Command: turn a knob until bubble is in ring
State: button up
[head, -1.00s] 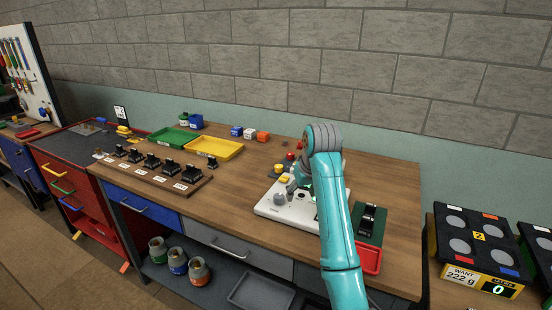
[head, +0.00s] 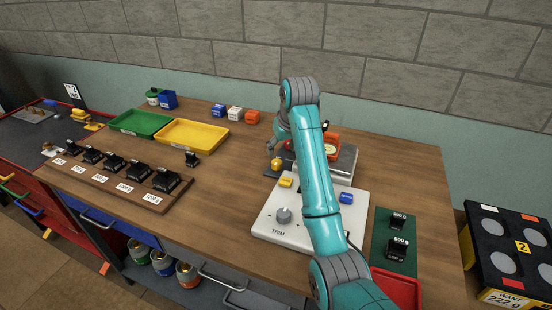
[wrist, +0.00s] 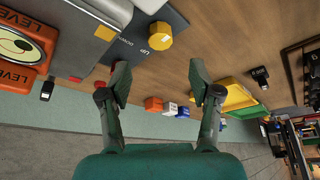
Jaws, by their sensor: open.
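An orange level (head: 332,148) sits on a grey scale (head: 345,165) at the back of the bench, partly behind my arm. In the wrist view the level (wrist: 20,48) shows a cream face with a dark ring at the left edge; the bubble is not clear. A yellow knob (head: 277,165) stands at the scale's left front and also shows in the wrist view (wrist: 160,36). A grey TRIM knob (head: 284,214) is on the white panel (head: 265,228). My gripper (wrist: 158,77) is open and empty, close to the yellow knob but apart from it.
Yellow (head: 285,182) and blue (head: 346,197) blocks are on the white panel. Black weights stand on a green mat (head: 380,240) at right and a wooden rack (head: 125,192) at left. Green (head: 139,122) and yellow (head: 192,135) trays stand behind.

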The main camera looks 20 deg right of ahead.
aim_at(278, 162)
jog(key=x, duration=0.9)
jog(key=shift+r, duration=0.1)
jog(key=c, duration=1.1)
jog(key=shift+c, duration=0.2)
jog(key=shift+n, duration=0.4)
jog(key=n+y, duration=0.1)
jog(key=n, duration=0.1)
jog(key=n+y, duration=0.1)
jog(key=n, duration=0.1)
jog(key=shift+d+g, duration=0.15)
jog(key=shift+g, duration=0.15)
jog(key=shift+n+g+y, duration=0.35)
jog(key=shift+n, duration=0.9)
jog(key=shift+n+g+y, duration=0.35)
jog(key=shift+n, duration=0.9)
